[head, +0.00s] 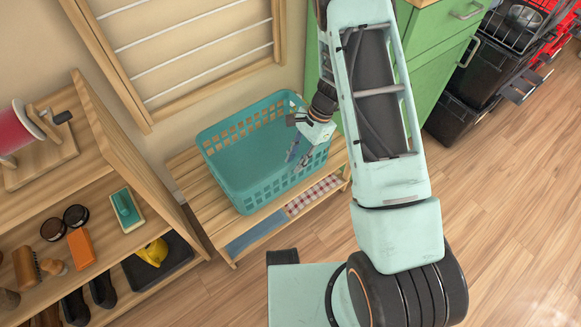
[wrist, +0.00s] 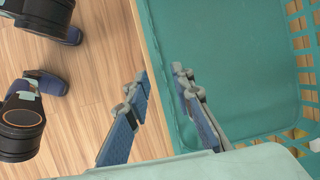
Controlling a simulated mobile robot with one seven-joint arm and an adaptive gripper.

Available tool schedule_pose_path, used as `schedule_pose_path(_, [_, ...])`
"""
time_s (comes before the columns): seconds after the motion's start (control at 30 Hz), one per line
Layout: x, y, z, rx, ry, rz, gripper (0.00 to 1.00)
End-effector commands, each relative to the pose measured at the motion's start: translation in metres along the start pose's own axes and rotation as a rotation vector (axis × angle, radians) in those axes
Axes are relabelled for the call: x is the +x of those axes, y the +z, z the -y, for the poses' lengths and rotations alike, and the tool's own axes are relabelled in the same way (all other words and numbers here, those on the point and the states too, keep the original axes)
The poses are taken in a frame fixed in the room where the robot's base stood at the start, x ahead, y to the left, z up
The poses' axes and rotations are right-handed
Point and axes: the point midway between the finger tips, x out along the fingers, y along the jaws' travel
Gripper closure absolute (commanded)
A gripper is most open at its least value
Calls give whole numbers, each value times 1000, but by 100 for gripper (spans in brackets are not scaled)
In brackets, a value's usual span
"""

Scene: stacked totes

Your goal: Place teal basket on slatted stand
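The teal basket (head: 228,181) stands upright on the wooden slatted stand (head: 189,176) and appears to rest on its top. My gripper (head: 294,152) is at the basket's right wall in the head view, partly hidden by the wrist. In the wrist view my gripper (wrist: 160,105) has its two blue-padded fingers apart. The right finger is over the inside of the basket (wrist: 245,85) and the left finger is outside it. The basket's rim runs between them, with gaps visible on both sides. The basket looks empty.
A wooden shelf (head: 92,232) with brushes, an orange box and a banana stands at left. Folded cloths (head: 255,232) lie on the stand's lower level. A green cabinet (head: 437,42) and black totes (head: 470,85) are behind at right. The floor at right is clear.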

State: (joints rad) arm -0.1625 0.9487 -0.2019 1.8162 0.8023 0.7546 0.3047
Motion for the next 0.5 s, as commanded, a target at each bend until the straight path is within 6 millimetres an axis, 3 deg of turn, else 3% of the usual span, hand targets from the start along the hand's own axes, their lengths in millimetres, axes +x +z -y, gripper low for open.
schedule_pose_path(0.03, [-15, 1, 0, 1, -2, -1, 78])
schedule_pose_path(0.2, [-42, 0, 0, 0, -1, 0, 78])
schedule_pose_path(0.5, [-55, 0, 0, 1, 1, 1, 78])
